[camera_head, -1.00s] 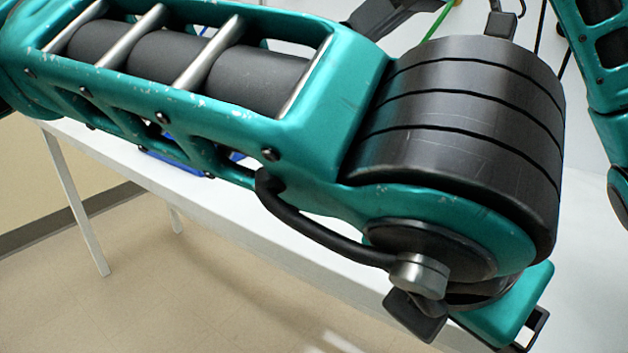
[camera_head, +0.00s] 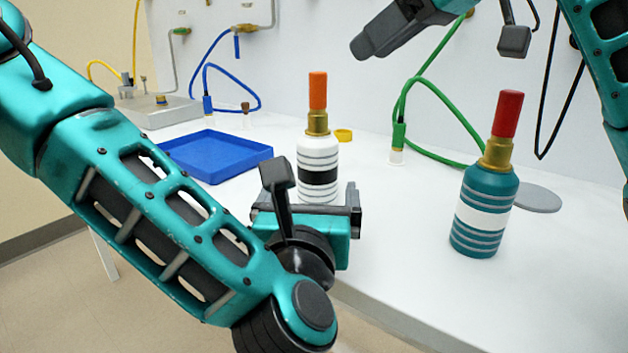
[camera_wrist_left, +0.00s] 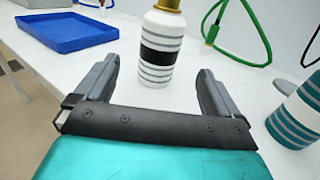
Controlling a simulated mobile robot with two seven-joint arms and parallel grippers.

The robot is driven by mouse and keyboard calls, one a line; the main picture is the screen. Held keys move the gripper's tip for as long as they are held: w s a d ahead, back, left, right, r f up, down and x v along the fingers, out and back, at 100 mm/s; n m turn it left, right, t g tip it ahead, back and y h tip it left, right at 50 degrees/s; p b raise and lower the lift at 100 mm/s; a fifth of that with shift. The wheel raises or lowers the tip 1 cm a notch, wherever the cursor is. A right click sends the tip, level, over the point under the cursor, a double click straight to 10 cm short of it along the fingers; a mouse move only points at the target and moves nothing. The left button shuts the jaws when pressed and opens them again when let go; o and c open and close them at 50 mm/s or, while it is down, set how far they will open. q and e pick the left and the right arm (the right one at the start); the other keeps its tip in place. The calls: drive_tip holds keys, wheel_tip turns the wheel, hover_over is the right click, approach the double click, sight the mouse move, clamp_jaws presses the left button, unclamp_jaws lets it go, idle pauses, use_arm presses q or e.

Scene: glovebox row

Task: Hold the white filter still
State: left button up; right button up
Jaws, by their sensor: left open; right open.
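The white filter (camera_head: 318,160) is a white bottle with a black band, grey stripes, a brass neck and an orange top. It stands upright on the white table. My left gripper (camera_head: 306,203) is open in front of its lower part and hides its base in the head view. In the left wrist view the filter (camera_wrist_left: 160,50) shows between the two open fingers (camera_wrist_left: 155,70), with a gap on each side. Its top is cut off there. My right gripper (camera_head: 440,43) is open and empty, high at the back right, partly out of view.
A teal bottle with a red top (camera_head: 484,210) stands to the right, beside a grey disc (camera_head: 540,198). A blue tray (camera_head: 215,157) lies to the left. A yellow cap (camera_head: 344,135) and a green hose (camera_head: 399,115) are behind. The table's front right is clear.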

sight(319, 160)
use_arm(q)
drive_tip(key=w, duration=0.8)
drive_tip(key=w+d, duration=0.1)
drive_tip(key=w, duration=0.3)
drive_tip(key=shift+w, duration=0.1)
drive_tip(key=shift+c, duration=0.4)
drive_tip(key=c, duration=1.1)
drive_tip(key=shift+c, duration=0.2)
